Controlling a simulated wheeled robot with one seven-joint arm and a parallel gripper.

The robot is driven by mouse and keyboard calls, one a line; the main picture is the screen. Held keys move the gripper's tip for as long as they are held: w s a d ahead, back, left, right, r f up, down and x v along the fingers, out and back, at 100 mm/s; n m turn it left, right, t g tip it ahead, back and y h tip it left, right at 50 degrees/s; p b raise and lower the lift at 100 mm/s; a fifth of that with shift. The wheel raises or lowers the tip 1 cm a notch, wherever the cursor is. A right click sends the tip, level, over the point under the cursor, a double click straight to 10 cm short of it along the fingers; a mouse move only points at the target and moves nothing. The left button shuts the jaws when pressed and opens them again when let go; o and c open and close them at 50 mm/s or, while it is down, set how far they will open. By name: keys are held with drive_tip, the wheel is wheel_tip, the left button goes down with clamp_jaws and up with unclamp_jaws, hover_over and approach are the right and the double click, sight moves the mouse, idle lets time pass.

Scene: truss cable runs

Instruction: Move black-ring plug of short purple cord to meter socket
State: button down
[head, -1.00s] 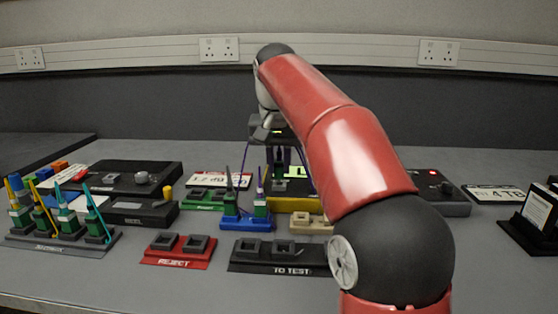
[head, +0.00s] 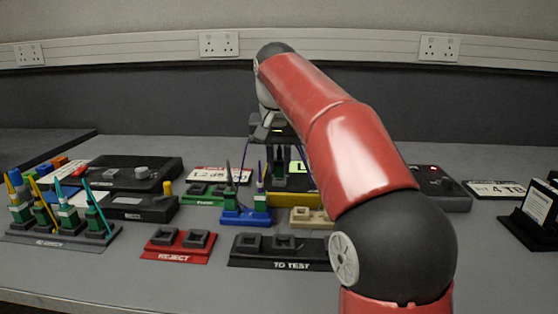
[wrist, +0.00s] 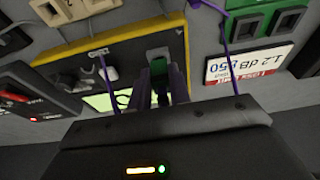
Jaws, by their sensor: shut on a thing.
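My gripper (wrist: 161,88) is shut on a green plug (wrist: 158,67) and points down over the meter. The plug also shows partly behind the fingers; its black ring cannot be made out. The meter (wrist: 82,50) is a dark box with a yellow edge and a lit green display (wrist: 104,101). In the head view its yellow front edge (head: 292,205) shows below my gripper (head: 279,172). The plug's end is at or just over a grey socket block (wrist: 159,52) on the meter; I cannot tell whether it is seated. Purple cord (wrist: 225,35) loops beside my gripper.
A blue holder (head: 246,219) with two green plugs stands close in front of the meter. A red REJECT holder (head: 176,257), a black TO TEST holder (head: 278,263) and a tan holder (head: 309,222) are nearby. A grey rack (head: 62,241) of plugs stands left.

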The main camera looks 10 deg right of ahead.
drive_tip(key=shift+f+p, duration=0.3)
drive_tip(key=shift+f, duration=0.15)
idle(1.2)
drive_tip(key=c, duration=1.2)
unclamp_jaws()
drive_tip(key=shift+r, duration=0.1)
drive_tip(key=shift+r, duration=2.45)
drive_tip(key=shift+r, duration=2)
